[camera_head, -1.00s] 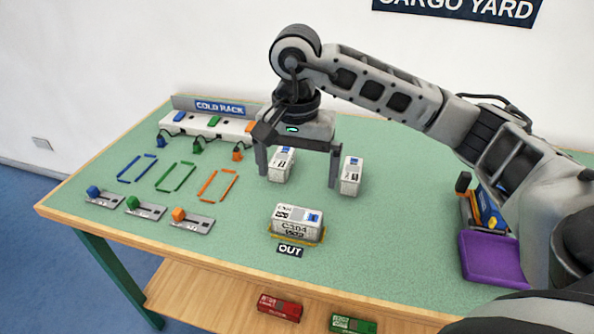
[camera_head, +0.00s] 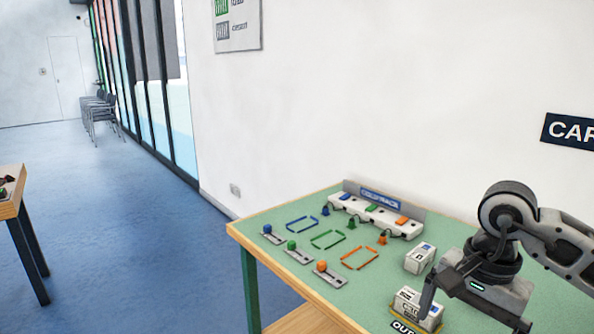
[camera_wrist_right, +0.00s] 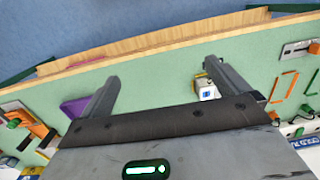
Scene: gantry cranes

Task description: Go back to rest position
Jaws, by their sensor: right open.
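My right gripper (camera_head: 476,314) is open and empty at the lower right of the head view, above the green table (camera_head: 375,285). In the right wrist view its two fingers (camera_wrist_right: 160,76) stand wide apart with bare green table between them. A white container (camera_head: 412,305) sits at the OUT label (camera_head: 404,327), just left of the gripper and partly behind one finger. A second white container (camera_head: 419,258) stands farther back. My left gripper is not in view.
The cold rack (camera_head: 375,215) stands at the table's back edge. Blue, green and orange outlines (camera_head: 328,239) and several knobbed sliders (camera_head: 292,250) lie left of the containers. A purple tray (camera_wrist_right: 76,107) shows in the right wrist view. Open blue floor (camera_head: 110,220) lies left of the table.

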